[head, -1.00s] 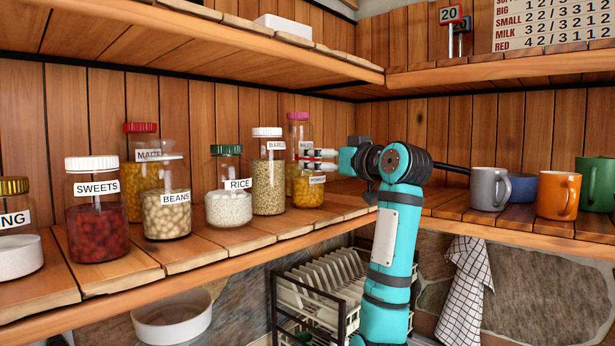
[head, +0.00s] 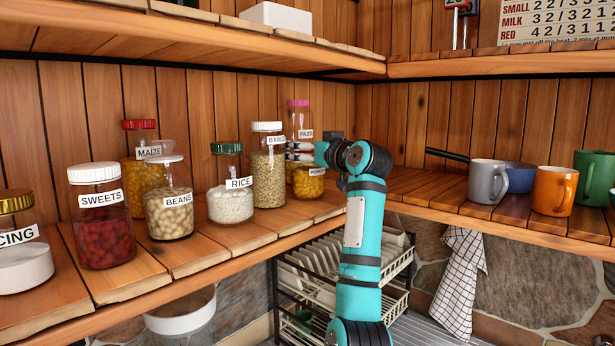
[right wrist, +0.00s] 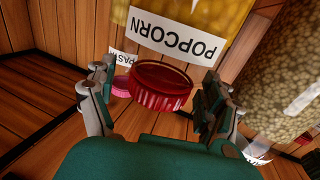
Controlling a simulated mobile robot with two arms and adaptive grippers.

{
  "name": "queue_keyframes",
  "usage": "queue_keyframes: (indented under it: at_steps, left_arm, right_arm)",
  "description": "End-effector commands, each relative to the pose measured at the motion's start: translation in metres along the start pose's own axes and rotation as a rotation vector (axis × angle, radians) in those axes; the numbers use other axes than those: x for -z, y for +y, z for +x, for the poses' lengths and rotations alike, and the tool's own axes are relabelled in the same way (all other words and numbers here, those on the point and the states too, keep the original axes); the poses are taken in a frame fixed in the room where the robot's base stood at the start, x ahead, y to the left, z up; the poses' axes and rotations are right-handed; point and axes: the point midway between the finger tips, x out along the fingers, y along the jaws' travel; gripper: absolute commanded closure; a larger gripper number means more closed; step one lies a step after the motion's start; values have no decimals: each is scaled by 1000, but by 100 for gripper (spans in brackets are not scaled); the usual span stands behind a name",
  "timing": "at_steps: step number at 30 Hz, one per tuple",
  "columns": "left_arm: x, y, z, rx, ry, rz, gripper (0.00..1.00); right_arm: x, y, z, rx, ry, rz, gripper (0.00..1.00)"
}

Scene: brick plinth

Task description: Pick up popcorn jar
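The popcorn jar (head: 307,187) stands on the lower wooden shelf near the corner, a small jar of yellow kernels. Its label reads POPCORN and is upside down in the right wrist view (right wrist: 178,38). Its red lid (right wrist: 162,88) shows between the fingers there. My right gripper (head: 300,152) reaches in from the right at lid height and hides the lid in the head view. Its fingers (right wrist: 155,95) are apart on both sides of the lid, with a visible gap on the left; contact on the right is unclear. My left gripper is not in view.
The pink-lidded pasta jar (head: 298,116) stands close behind, and the barley jar (head: 268,180) close to the left. The rice jar (head: 230,205) and several others stand farther left. Mugs (head: 487,182) and a blue pan (head: 520,177) occupy the right shelf. An upper shelf (head: 220,40) overhangs.

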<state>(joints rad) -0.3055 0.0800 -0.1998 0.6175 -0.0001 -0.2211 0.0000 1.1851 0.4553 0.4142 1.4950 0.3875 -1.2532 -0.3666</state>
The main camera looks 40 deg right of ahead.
Motion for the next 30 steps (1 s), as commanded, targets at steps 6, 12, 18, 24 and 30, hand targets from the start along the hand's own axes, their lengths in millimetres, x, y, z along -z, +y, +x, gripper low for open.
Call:
queue_keyframes:
  at_steps: [6, 12, 18, 24, 30]
  left_arm:
    - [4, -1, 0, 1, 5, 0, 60]
    - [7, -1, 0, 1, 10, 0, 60]
    - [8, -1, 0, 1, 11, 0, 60]
    - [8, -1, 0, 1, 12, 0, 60]
    - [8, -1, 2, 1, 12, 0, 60]
  right_arm:
    - [0, 0, 0, 0, 0, 0, 44]
    - [0, 0, 0, 0, -1, -1, 70]
    - [-1, 0, 0, -1, -3, -2, 96]
    - [0, 1, -1, -2, 0, -3, 100]
    - [2, 1, 0, -2, -1, -3, 100]
